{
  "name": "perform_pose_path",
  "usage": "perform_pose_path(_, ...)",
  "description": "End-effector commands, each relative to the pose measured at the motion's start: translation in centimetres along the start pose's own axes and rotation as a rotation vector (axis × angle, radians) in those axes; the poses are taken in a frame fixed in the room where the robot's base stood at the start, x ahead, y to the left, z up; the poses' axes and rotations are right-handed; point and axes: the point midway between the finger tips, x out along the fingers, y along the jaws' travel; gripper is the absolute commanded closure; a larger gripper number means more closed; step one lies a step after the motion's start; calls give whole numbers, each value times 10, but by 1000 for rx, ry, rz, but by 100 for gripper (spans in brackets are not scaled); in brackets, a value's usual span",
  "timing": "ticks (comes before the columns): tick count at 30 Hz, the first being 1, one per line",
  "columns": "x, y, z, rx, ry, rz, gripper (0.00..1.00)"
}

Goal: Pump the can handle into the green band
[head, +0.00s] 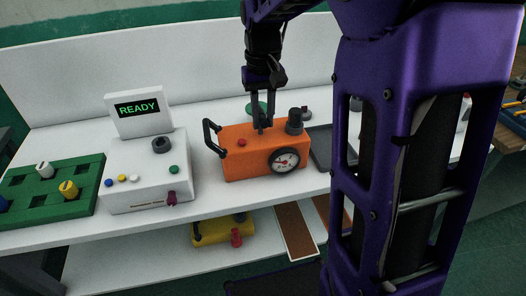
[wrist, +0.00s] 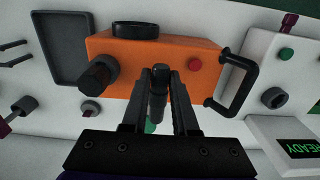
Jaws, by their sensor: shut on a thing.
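The orange can (head: 236,163) stands on the white bench, with a black side handle (head: 208,137) on its left and a red button on top. Its round gauge (head: 285,160) faces front; the face is white with some red, and the needle and any green band are too small to read. My gripper (head: 263,126) points down over the can's top. In the wrist view my gripper (wrist: 159,98) is shut on a dark upright pump handle (wrist: 159,76) between its fingers. The gauge (wrist: 143,29) shows only edge-on there. The handle's lower part is hidden.
A white box with a READY screen (head: 139,108) stands left of the can, beside a green peg board (head: 80,174). A dark tray (head: 320,148) lies to the right. A yellow device (head: 222,230) sits on the lower shelf. My arm hides the right side.

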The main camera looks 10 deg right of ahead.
Motion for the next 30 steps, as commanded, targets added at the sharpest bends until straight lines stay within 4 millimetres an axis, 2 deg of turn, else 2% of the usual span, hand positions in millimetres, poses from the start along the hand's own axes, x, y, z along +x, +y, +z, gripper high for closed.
perform_pose_path(8,-3,0,0,0,0,0,100)
perform_pose_path(27,-46,0,0,0,2,0,100)
perform_pose_path(30,-42,0,0,0,1,0,100)
